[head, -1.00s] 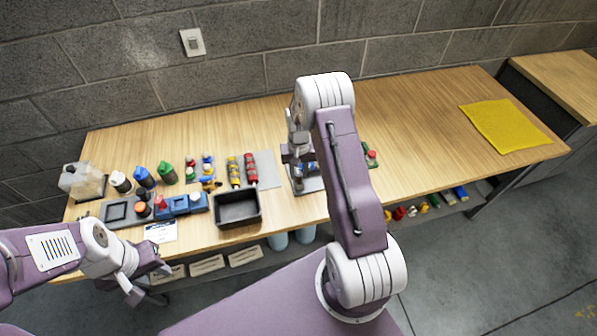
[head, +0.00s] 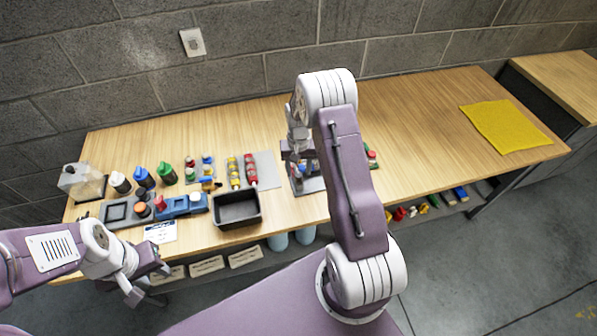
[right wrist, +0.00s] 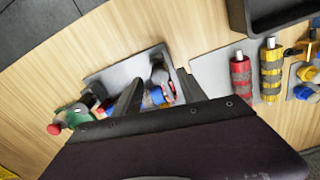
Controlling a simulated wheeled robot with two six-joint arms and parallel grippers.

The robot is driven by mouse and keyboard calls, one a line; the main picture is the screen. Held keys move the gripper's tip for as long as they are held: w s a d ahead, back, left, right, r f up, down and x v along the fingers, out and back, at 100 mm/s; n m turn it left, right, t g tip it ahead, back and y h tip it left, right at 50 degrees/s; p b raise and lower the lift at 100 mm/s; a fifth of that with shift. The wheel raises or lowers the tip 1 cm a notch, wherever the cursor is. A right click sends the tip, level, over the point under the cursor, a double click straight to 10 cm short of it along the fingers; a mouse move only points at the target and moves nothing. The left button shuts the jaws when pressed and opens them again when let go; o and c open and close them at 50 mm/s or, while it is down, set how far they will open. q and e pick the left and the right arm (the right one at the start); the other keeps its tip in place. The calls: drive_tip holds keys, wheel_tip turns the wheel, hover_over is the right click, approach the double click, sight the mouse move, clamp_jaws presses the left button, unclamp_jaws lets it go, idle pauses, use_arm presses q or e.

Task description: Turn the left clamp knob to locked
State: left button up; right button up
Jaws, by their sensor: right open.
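A grey fixture plate (head: 312,185) with small blue, red and metal parts stands on the bench, partly hidden behind my right arm. In the right wrist view the plate (right wrist: 110,75) carries a blue part (right wrist: 156,95) between my fingers and a grey upright part behind it. I cannot tell which part is the left clamp knob or how it is turned. My right gripper (head: 300,150) is open above the plate, its fingers on either side of these parts in the right wrist view (right wrist: 158,95); contact is unclear. My left gripper (head: 150,280) appears open and empty, in front of the bench.
Red (head: 251,170) and yellow (head: 233,172) cylinders lie left of the fixture, near a dark bin (head: 237,222). Several bottles and a blue block (head: 180,205) stand further left. A green part with a red knob (head: 371,156) is right. A yellow cloth (head: 505,125) lies far right, with clear bench between.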

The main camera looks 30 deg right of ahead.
sight(298, 174)
wheel_tip(298, 174, up, 8)
drive_tip(key=shift+f+b, duration=0.2)
drive_tip(key=shift+b, duration=0.1)
